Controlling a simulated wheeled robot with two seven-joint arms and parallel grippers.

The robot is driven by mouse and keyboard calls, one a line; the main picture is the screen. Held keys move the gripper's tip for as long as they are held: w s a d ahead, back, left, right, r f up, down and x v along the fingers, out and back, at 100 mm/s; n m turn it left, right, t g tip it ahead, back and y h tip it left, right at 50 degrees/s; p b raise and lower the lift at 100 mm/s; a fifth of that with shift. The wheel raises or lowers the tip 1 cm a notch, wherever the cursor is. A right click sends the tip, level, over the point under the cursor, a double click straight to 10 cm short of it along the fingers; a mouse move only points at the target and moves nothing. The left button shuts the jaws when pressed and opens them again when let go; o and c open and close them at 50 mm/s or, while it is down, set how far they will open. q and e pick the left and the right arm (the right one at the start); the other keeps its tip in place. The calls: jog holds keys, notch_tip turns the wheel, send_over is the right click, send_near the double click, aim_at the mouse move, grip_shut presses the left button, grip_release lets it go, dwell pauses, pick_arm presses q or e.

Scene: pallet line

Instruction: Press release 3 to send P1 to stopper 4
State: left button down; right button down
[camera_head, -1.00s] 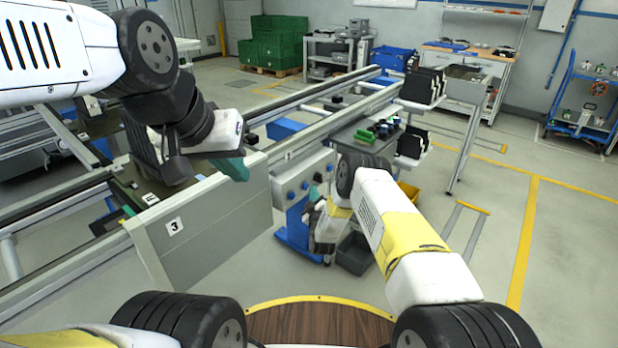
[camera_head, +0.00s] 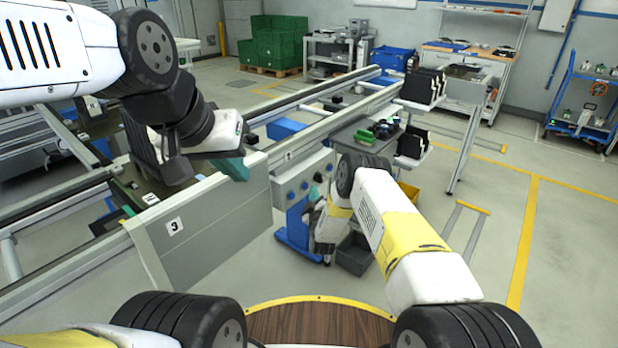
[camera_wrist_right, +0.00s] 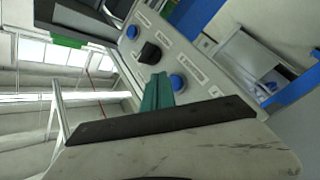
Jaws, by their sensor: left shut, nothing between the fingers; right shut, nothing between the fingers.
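A grey control panel (camera_head: 296,187) with blue buttons stands beside the conveyor, right of the sign "3" (camera_head: 174,226). In the right wrist view the panel shows a blue button (camera_wrist_right: 178,82), a black knob (camera_wrist_right: 150,52) and another blue button (camera_wrist_right: 132,32); their labels are too small to read. My right gripper (camera_wrist_right: 157,92) is shut and empty, its teal fingertips close beside the nearer button; contact cannot be told. My left gripper (camera_head: 236,168) is shut and empty above the grey guard plate. A dark pallet (camera_head: 133,193) with an unreadable white tag lies on the conveyor, partly hidden by my left arm.
The conveyor rail (camera_head: 312,132) runs from lower left to back right. Another tagged pallet (camera_head: 97,118) is on the far left line. A grey bin (camera_head: 354,253) stands on the floor below my right arm.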

jog(key=shift+w+a, duration=0.1)
jog(key=shift+a, duration=0.05)
dwell(0.4)
jog(key=shift+w+a, duration=0.15)
jog(key=shift+a, duration=0.05)
jog(key=shift+w+a, duration=0.3)
jog(key=shift+a, duration=0.1)
dwell(1.1)
jog(key=shift+s+d, duration=0.55)
jog(key=shift+d, duration=0.15)
